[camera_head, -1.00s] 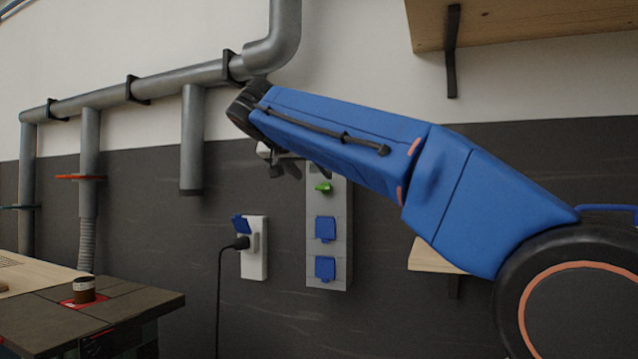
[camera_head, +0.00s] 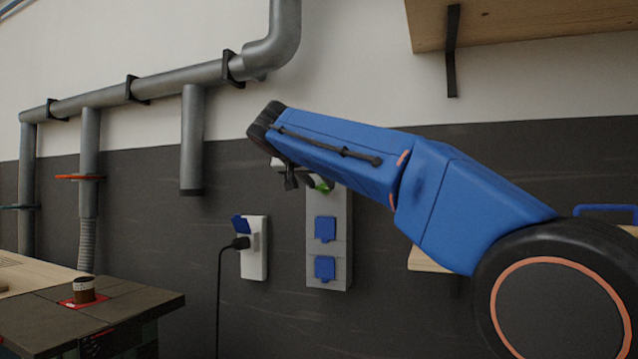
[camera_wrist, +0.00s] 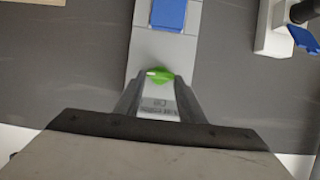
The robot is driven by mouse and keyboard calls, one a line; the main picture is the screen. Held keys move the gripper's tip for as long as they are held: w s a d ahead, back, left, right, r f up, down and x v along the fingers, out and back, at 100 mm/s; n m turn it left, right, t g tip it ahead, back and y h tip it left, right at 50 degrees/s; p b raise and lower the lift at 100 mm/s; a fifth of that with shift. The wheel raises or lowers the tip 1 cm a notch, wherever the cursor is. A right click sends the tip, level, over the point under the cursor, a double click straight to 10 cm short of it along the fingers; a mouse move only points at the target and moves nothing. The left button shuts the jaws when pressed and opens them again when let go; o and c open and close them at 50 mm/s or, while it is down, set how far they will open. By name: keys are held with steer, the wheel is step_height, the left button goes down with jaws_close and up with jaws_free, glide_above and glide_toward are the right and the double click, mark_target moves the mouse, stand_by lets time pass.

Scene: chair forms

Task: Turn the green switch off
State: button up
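The green switch (camera_head: 325,187) sits near the top of a grey wall panel (camera_head: 343,223) and is partly hidden behind my gripper in the head view. In the wrist view the green switch (camera_wrist: 159,75) shows as a rounded knob with a pale mark at its left end. My gripper (camera_wrist: 158,84) is open there, with one finger on each side of the switch near the fingertips. I cannot tell whether either finger touches it. In the head view my gripper (camera_head: 302,182) is in front of the panel's upper left.
Two blue socket covers (camera_head: 325,229) are below the switch on the panel. A white socket box (camera_head: 255,262) with a black plug and cable is to the left. Grey pipes (camera_head: 180,80) run above left. Wooden shelves (camera_head: 520,25) are at the right.

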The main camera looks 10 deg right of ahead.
steer(key=shift+a, duration=0.1)
stand_by(0.3)
steer(key=n, duration=0.1)
steer(key=n+h, duration=0.1)
steer(key=n+g+h, duration=0.1)
steer(key=shift+w+a+f, duration=0.1)
steer(key=shift+w+a, duration=0.15)
steer(key=n+h, duration=0.1)
steer(key=n, duration=0.1)
steer(key=n+h, duration=0.1)
steer(key=n, duration=0.1)
steer(key=f+n+h, duration=0.1)
steer(key=n+h, duration=0.1)
steer(key=shift+w+a+n+g, duration=0.25)
steer(key=shift+a+n+g, duration=0.05)
steer(key=shift+a+g, duration=0.1)
steer(key=shift+f+n+t+h, duration=0.15)
steer(key=shift+n+h, duration=0.2)
steer(key=shift+n, duration=0.6)
steer(key=shift+f+n+t+h, duration=0.15)
steer(key=shift+n+h, duration=0.2)
steer(key=shift+n, duration=0.6)
steer(key=o, duration=1.1)
steer(key=shift+c, duration=0.2)
